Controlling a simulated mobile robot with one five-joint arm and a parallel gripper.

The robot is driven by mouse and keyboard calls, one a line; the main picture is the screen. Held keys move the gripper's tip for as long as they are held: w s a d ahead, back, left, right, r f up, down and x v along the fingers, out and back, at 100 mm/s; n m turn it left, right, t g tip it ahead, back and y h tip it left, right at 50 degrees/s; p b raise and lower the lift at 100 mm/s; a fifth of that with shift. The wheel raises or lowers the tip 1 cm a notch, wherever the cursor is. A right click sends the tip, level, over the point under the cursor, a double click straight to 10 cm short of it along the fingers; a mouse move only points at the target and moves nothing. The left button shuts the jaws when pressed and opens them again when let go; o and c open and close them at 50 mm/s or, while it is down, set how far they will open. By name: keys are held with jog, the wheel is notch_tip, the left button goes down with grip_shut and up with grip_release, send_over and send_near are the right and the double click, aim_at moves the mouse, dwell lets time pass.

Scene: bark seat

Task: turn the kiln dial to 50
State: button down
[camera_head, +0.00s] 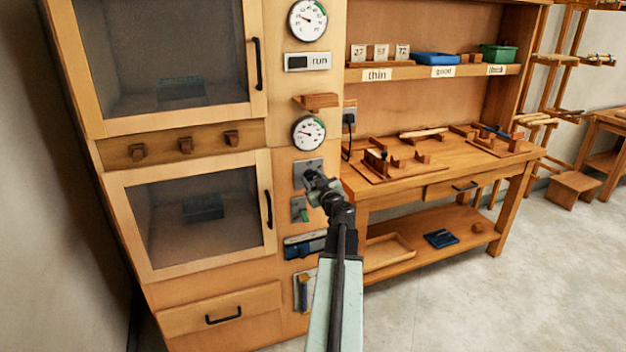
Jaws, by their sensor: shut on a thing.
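A wooden cabinet with two glazed doors stands on the left, with a control column on its right side. A grey plate (299,167) is set on this column below the lower gauge. My gripper (311,177) reaches up to the front of this plate and is shut on what seems to be the kiln dial there. The jaws hide most of the dial, so its setting cannot be read.
Below the plate are a switch with a green part (302,211) and a blue item (303,247). A small wooden ledge (316,101) juts out above the lower gauge. The workbench (470,160) stands close on the right. Open floor lies at the lower right.

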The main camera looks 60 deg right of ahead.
jog(key=m, duration=0.4)
jog(key=shift+d+m, duration=0.15)
jog(key=shift+m, duration=0.15)
jog(key=m, duration=0.4)
jog(key=shift+s+m, duration=0.15)
jog(key=shift+m, duration=0.15)
jog(key=c, duration=0.8)
grip_release()
jog(key=shift+d, duration=0.1)
jog(key=shift+c, duration=0.2)
